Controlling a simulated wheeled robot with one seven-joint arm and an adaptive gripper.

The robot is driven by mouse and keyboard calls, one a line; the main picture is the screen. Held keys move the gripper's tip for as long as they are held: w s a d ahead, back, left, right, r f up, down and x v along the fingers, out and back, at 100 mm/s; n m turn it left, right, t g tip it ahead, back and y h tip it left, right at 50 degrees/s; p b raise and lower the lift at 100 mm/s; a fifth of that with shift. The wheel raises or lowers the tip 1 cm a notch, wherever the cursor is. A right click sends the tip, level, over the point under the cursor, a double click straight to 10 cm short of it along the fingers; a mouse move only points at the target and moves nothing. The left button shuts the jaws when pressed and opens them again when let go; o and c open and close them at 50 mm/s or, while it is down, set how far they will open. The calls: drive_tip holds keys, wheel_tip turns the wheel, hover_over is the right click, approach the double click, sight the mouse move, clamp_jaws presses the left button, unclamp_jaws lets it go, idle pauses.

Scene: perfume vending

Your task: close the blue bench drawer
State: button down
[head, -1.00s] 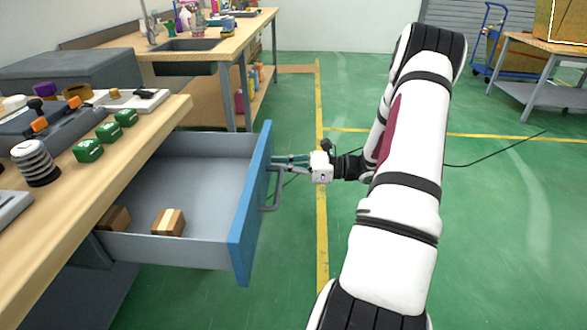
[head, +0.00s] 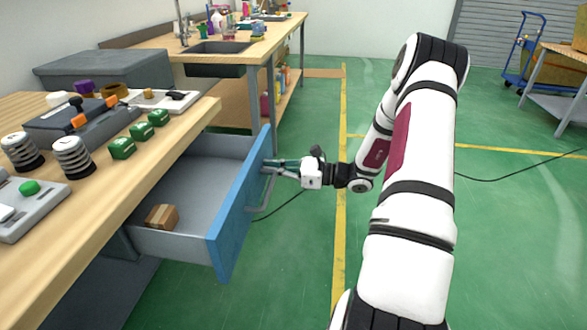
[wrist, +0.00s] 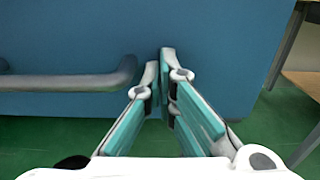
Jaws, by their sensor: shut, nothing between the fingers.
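The drawer with the blue front (head: 240,215) stands partly open under the wooden bench in the head view. A small brown box (head: 161,217) lies inside it. The blue front fills the upper part of the wrist view (wrist: 220,50). Its grey bar handle (head: 264,196) also shows at the left of the wrist view (wrist: 70,82). My gripper (head: 270,163) is shut and empty, its fingertips at the far part of the blue front, beyond the handle. In the wrist view my fingertips (wrist: 165,62) are right of the handle's end, at the front's face; exact contact is hard to tell.
The bench top (head: 150,135) holds green boxes (head: 122,148), coils and devices. A sink bench (head: 260,48) stands behind. A blue trolley (head: 525,50) and a table are at the far right.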

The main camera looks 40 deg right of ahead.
drive_tip(key=x, duration=1.8)
drive_tip(key=shift+w+a, duration=0.1)
drive_tip(key=shift+w+a+r, duration=0.15)
drive_tip(key=shift+w+a, duration=0.15)
drive_tip(key=shift+w, duration=0.05)
drive_tip(key=shift+s+d, duration=0.1)
drive_tip(key=shift+d, duration=0.05)
drive_tip(key=p+v, duration=0.3)
drive_tip(key=v, duration=1.1)
